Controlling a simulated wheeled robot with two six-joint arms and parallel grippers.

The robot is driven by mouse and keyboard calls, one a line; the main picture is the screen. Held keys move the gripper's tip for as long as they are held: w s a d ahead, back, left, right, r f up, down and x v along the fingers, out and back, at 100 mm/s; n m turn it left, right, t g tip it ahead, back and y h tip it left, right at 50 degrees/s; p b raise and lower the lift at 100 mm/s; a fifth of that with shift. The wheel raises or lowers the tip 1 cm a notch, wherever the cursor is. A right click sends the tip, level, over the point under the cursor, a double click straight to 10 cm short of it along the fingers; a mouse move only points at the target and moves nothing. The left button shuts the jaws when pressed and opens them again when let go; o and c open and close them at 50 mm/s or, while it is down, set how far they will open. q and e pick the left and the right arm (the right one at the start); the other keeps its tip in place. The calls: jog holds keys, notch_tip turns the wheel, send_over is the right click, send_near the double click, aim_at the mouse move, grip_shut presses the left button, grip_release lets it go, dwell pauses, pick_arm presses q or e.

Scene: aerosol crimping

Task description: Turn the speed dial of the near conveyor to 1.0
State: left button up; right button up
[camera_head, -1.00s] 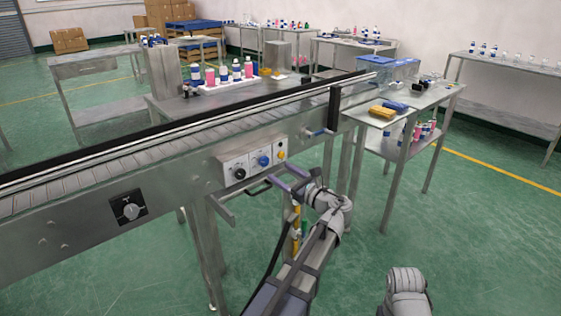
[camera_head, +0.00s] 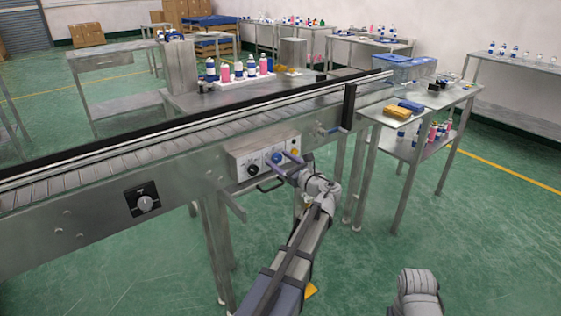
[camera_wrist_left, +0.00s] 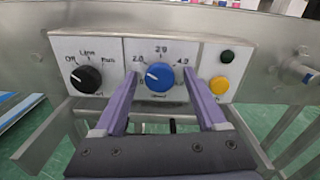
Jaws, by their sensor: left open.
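The near conveyor (camera_head: 100,205) carries a grey control panel (camera_head: 235,162). On the panel is the blue speed dial (camera_head: 277,157), seen closely in the left wrist view (camera_wrist_left: 160,78). My left gripper (camera_head: 284,165) is open at the panel. In the left wrist view its purple fingers (camera_wrist_left: 160,92) stand on either side of the blue dial, with gaps visible. My right gripper is out of view.
Left of the blue dial is a black selector knob (camera_wrist_left: 87,79); right are a green button (camera_wrist_left: 227,56) and a yellow button (camera_wrist_left: 219,86). Another knob on a black plate (camera_head: 143,201) is farther left on the conveyor.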

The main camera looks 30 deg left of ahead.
pick_arm(q)
grip_shut()
dwell(0.6)
